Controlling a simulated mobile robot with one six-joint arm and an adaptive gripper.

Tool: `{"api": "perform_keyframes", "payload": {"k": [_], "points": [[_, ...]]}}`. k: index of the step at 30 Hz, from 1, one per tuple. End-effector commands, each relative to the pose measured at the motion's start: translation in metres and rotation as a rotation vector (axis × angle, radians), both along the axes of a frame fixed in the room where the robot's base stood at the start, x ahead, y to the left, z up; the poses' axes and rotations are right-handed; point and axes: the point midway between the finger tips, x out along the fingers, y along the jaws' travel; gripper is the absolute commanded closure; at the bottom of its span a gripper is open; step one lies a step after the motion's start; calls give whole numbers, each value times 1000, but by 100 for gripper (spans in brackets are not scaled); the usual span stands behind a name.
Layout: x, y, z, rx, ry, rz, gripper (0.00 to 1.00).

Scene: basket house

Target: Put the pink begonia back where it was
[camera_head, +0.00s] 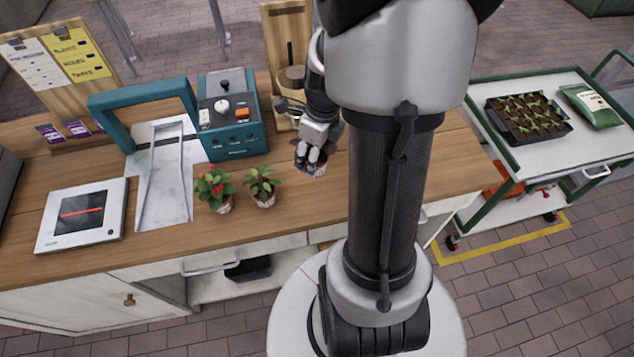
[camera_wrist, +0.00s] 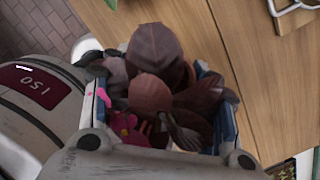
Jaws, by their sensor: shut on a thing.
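The pink begonia (camera_wrist: 157,50) has dark reddish-brown leaves and small bright pink flowers. In the wrist view it fills the space between the blue-edged fingers of my gripper (camera_wrist: 160,110). My gripper is shut on it; the leaves hide its pot and the grip itself. In the head view my gripper (camera_head: 311,158) is over the wooden bench, right of two other potted plants. Only a little of the begonia shows there, and I cannot tell whether it touches the bench. A red-flowered plant (camera_head: 215,187) and a green plant (camera_head: 262,184) stand near the front edge.
The wooden bench (camera_head: 290,215) holds a teal control box (camera_head: 233,115), a teal arch (camera_head: 140,98), a metal chute (camera_head: 165,180) and a white scanner screen (camera_head: 82,214). A white cart (camera_head: 500,105) with a seedling tray (camera_head: 527,117) stands right. My arm hides part of the bench.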

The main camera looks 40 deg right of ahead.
Motion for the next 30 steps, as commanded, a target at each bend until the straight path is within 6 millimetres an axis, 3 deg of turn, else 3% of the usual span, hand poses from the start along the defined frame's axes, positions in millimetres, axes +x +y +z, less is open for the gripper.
{"api": "perform_keyframes", "payload": {"k": [1, 6, 14, 20, 30], "points": [[-1, 1, -19, 3, 4, -1, 73], [-1, 0, -51, 1, 2, -1, 73], [0, 0, -69, 1, 0, -1, 73], [0, 0, -100, 1, 0, -2, 73], [0, 0, -103, -1, -1, -1, 73]]}}
